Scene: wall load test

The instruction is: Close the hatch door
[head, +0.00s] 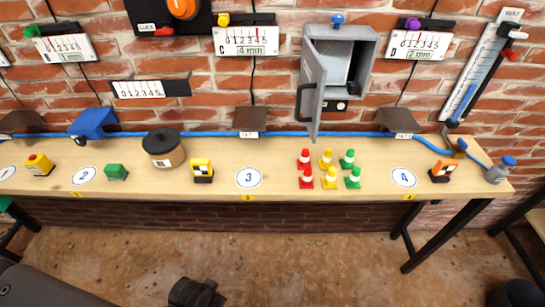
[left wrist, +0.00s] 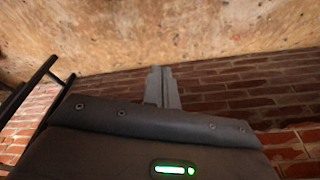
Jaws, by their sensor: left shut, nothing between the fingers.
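The hatch is a grey metal box (head: 367,42) on the brick wall, right of centre in the head view. Its door (head: 314,72) is hinged on the left side and stands wide open, swung out toward me. A dark handle (head: 302,102) is on the door. Inside the box is a pale panel. My left gripper (left wrist: 163,72) shows in the left wrist view with its fingers together and nothing between them. It points toward the floor and lower wall, away from the hatch. My right gripper cannot be made out in these views.
A long wooden workbench (head: 290,192) runs below the hatch. Small traffic cones (head: 327,181) stand on it below the door. A lidded pot (head: 163,152) stands further left. A blue hose (head: 290,133) runs along the back. Gauges hang on the wall.

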